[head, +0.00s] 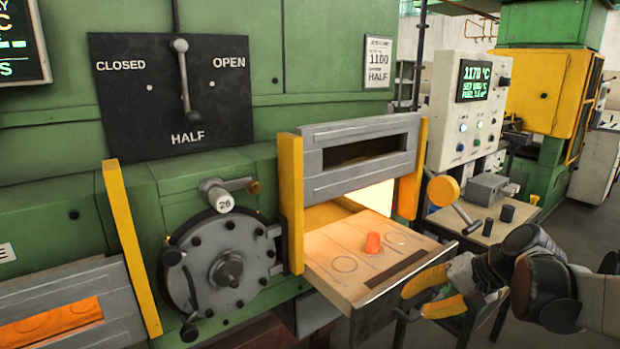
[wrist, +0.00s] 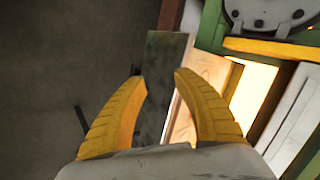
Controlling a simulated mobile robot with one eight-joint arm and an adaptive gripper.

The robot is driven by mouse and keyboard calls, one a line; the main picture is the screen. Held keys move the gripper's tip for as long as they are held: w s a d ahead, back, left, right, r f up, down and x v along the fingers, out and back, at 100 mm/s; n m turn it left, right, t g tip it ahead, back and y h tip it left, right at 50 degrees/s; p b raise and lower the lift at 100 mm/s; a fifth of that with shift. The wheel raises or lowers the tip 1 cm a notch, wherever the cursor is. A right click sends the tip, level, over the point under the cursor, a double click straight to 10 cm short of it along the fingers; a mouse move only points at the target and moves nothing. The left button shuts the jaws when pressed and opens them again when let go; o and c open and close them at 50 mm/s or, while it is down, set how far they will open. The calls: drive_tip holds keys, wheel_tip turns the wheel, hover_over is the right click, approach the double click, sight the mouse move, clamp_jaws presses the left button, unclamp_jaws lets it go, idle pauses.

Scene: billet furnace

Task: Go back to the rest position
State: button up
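My gripper (head: 414,301) is in front of the furnace shelf at the lower right, with its yellow fingers apart and nothing visible gripped. In the wrist view my gripper (wrist: 158,78) shows two spread fingers, with the shelf's grey front face (wrist: 160,60) seen between and beyond them. I cannot tell whether they touch it. The furnace shelf (head: 335,262) sticks out below a half-raised grey door (head: 360,160).
A lever (head: 183,75) points down to HALF on a black panel. A side table (head: 480,230) with dark cylinders and a grey block stands right of the shelf, close to my arm. A control box (head: 470,105) reads 1170 °C. Grey floor is clear at the wrist view's left.

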drive_tip(key=s+a+n+t+h, duration=0.1)
drive_tip(key=s+a+n+h, duration=0.1)
drive_tip(key=s, duration=0.7)
drive_tip(key=s+a+n+t+h, duration=0.1)
drive_tip(key=s+a+n+h, duration=0.1)
drive_tip(key=s, duration=0.7)
drive_tip(key=shift+s+a+n+h, duration=0.2)
drive_tip(key=shift+n+h, duration=0.5)
drive_tip(key=shift+h, duration=0.5)
